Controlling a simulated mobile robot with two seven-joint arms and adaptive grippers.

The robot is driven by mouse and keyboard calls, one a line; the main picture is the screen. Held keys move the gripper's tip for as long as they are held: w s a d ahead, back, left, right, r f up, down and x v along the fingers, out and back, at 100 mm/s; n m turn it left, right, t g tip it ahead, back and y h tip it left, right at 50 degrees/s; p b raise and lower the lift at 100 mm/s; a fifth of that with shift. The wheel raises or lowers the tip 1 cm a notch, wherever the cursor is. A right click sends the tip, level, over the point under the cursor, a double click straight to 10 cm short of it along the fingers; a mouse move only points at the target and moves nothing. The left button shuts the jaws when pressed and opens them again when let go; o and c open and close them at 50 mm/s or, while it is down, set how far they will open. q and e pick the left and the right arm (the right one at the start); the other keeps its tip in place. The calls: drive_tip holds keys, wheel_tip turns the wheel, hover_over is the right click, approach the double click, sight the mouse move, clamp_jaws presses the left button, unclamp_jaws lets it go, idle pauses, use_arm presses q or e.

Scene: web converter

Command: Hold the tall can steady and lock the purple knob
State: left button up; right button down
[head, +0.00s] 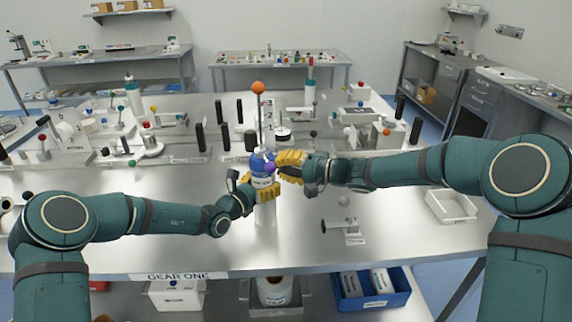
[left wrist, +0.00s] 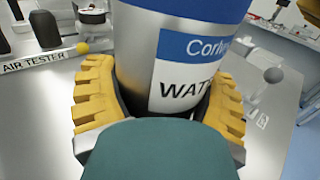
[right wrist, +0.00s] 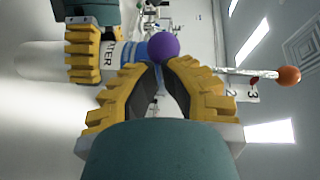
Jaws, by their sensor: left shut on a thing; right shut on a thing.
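The purple knob (head: 269,168) is on the upper part of the can. My right gripper (head: 281,168) is shut on it from the right. In the right wrist view the purple knob (right wrist: 163,47) sits at the fingertips (right wrist: 162,68). A rod with an orange ball (head: 258,87) rises above the can.
A small stand with a grey ball (head: 344,201) and black handle is right of the can. A white tray (head: 450,206) lies farther right. Several devices with black posts (head: 222,138) stand behind. The table's front left is mostly clear.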

drive_tip(key=shift+s+a, duration=0.35)
drive_tip(key=shift+a, duration=0.2)
drive_tip(key=shift+s+a, duration=0.3)
drive_tip(key=shift+a, duration=0.25)
drive_tip(key=shift+s+a, duration=0.15)
drive_tip(key=shift+a, duration=0.5)
drive_tip(key=shift+s+a, duration=0.15)
drive_tip(key=shift+a, duration=0.65)
drive_tip(key=d, duration=0.4)
drive_tip(key=shift+s+r, duration=0.25)
drive_tip(key=shift+r, duration=0.15)
drive_tip(key=s+d+r, duration=0.1)
drive_tip(key=s+d, duration=0.4)
drive_tip(key=s, duration=0.3)
drive_tip(key=shift+s+d+r, duration=0.15)
drive_tip(key=shift+d, duration=0.2)
